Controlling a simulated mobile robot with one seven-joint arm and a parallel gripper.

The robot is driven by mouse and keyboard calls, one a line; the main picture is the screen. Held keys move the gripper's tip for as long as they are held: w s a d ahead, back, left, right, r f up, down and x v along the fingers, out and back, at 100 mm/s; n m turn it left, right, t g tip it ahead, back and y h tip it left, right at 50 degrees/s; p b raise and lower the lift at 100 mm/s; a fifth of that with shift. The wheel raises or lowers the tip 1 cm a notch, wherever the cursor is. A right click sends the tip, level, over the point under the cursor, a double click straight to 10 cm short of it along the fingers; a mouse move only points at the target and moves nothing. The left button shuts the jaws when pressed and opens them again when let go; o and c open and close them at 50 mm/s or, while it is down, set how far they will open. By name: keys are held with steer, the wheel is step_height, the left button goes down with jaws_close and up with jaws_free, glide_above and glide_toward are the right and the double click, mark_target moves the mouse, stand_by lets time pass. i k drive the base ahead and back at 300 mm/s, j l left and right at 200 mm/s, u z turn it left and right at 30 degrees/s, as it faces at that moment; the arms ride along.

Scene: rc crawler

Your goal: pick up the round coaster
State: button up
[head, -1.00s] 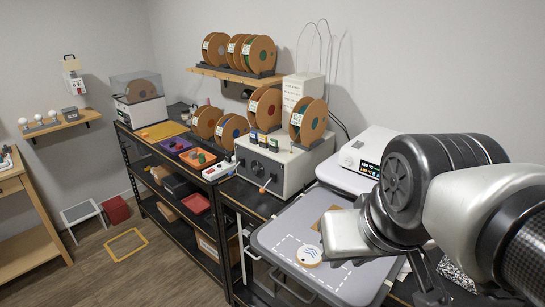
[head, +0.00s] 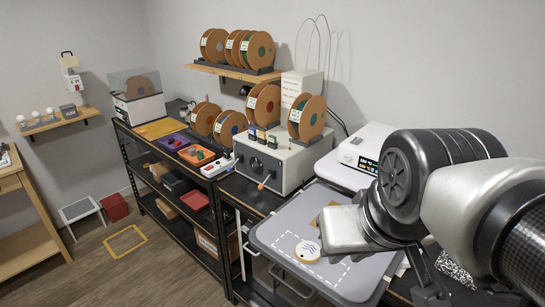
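The round coaster (head: 307,252) is a pale disc with dark wavy lines. It lies on the grey tray-like surface (head: 275,238), inside a white dashed outline, at the lower middle of the head view. My arm comes in from the right, and its pale end part (head: 342,232) is above the surface, just right of the coaster in the picture. The fingers of my gripper cannot be made out, so whether it is open or shut does not show. The coaster's right edge is close to or partly behind my arm.
A brown square piece (head: 318,219) lies behind the coaster, partly hidden by my arm. A white machine with a small display (head: 366,150) stands behind the grey surface. A grey control box (head: 270,165) with spools stands to the left. The surface's left part is clear.

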mark_target(308, 251)
steer(key=i+j+z, duration=0.15)
steer(key=j+z, duration=0.15)
steer(key=i+j+z, duration=0.1)
steer(key=j+z, duration=0.5)
steer(key=j, duration=0.15)
steer(key=i, duration=0.05)
